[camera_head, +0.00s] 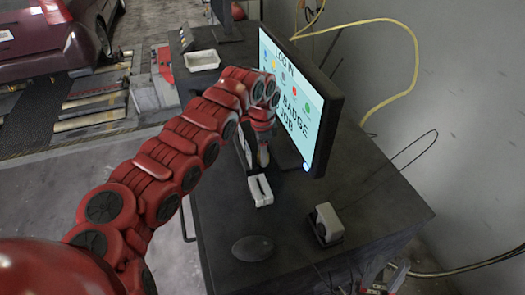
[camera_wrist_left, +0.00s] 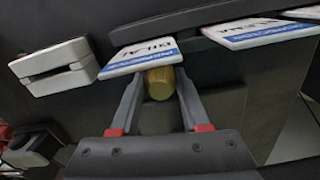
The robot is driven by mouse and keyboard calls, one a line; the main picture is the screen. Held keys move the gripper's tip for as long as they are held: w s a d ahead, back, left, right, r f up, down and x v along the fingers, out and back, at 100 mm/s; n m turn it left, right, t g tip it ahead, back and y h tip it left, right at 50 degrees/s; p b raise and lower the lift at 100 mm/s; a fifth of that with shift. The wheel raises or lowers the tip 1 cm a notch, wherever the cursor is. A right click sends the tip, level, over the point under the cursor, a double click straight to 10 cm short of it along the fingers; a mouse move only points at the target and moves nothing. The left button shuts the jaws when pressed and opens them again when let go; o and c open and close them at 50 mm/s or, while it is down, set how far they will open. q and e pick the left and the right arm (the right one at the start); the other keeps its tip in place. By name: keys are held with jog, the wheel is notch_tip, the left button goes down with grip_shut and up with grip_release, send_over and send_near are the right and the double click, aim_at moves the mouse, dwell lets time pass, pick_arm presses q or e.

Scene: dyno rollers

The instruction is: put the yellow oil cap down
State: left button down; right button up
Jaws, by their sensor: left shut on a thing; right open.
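My left gripper (camera_head: 262,156) reaches in over the dark cabinet top, close in front of the monitor. In the left wrist view its two fingers (camera_wrist_left: 158,88) are shut on the yellow oil cap (camera_wrist_left: 160,84), which looks dull gold and round. The cap is right beside a white and blue badge (camera_wrist_left: 143,57); I cannot tell if they touch. The cap cannot be made out in the head view. Part of my right gripper (camera_head: 380,283) shows at the bottom right edge, open, with nothing visible in it.
The lit monitor (camera_head: 292,100) stands on the cabinet (camera_head: 215,215). A white tray (camera_head: 202,60) sits at the far end. A second badge (camera_wrist_left: 262,33) is nearby.

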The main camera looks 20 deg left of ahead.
pick_arm(q)
jog(key=shift+f, duration=0.1)
jog(key=shift+f+b, duration=0.2)
jog(key=shift+b, duration=0.1)
jog(key=shift+c, duration=1.9)
grip_release()
jog(key=shift+r, duration=0.1)
jog(key=shift+r, duration=0.15)
